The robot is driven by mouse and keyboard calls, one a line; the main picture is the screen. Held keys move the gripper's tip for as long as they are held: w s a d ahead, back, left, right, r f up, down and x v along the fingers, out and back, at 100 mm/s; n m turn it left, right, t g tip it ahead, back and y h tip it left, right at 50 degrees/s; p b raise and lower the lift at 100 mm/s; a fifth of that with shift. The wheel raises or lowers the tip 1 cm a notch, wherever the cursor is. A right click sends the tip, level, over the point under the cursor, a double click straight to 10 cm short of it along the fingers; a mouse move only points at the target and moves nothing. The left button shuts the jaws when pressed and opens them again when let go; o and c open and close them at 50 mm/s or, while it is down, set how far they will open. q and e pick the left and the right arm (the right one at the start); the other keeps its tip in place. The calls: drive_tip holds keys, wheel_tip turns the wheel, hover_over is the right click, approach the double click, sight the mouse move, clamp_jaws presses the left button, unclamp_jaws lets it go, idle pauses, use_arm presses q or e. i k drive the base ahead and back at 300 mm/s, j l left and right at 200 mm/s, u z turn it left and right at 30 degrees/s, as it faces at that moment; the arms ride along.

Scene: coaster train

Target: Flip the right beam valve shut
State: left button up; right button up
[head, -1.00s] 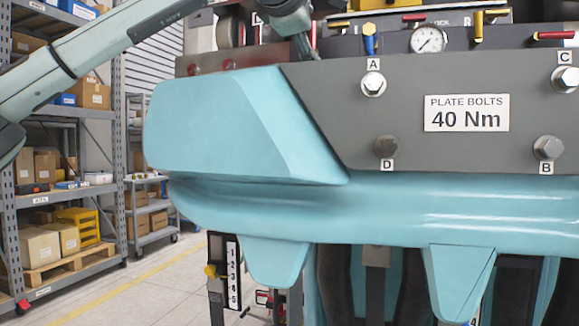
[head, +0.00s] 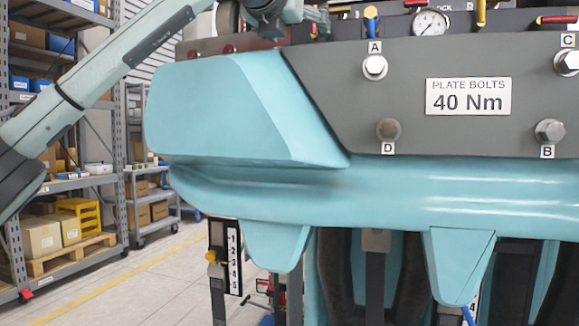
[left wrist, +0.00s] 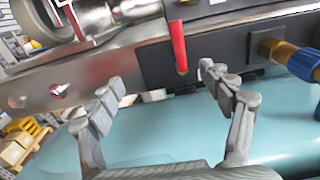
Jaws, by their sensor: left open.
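Several small levers show along the top of the beam in the head view: a red lever (head: 556,19) lying flat at the right, a yellow lever (head: 481,12) standing up, and a blue-and-yellow fitting (head: 371,22) further left. I cannot tell which is the right beam valve. My left gripper (head: 268,30) is at the beam's top left, its fingers mostly unclear there. In the left wrist view the gripper (left wrist: 160,78) is open and empty. A red lever (left wrist: 178,45) stands upright just beyond the fingertips, apart from them. My right gripper is not in view.
A gauge (head: 430,23) stands on the beam top. The grey plate (head: 330,90) carries bolts and a 40 Nm sign. The teal beam body (head: 230,110) fills the middle. A blue knob with a brass fitting (left wrist: 295,60) is right of the fingers. Shelves (head: 60,185) stand left.

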sight(570, 19)
drive_tip(key=k, duration=1)
